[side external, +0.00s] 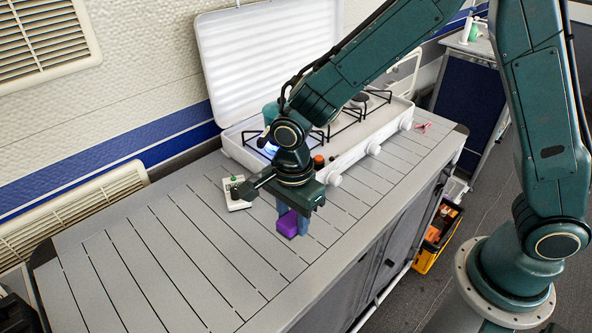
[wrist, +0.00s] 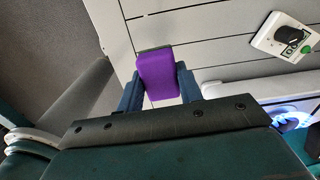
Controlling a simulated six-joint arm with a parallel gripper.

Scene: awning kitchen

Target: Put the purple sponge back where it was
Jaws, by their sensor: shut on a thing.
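The purple sponge (side external: 287,224) is a small block between the blue fingers of my gripper (side external: 292,220) in the side view. It also shows in the wrist view (wrist: 158,75), with one finger on each side of it and a dark strip along its far edge. My gripper (wrist: 160,88) is shut on the sponge and points down over the slatted grey counter (side external: 150,260). I cannot tell whether the sponge touches the counter or is just above it.
A white control box with a dark knob (side external: 237,193) lies left of my gripper. A white stove (side external: 340,160) with an open lid and a teal pot (side external: 270,111) stands behind. Small orange and dark items (side external: 319,161) sit near the stove's front. The counter's left part is clear.

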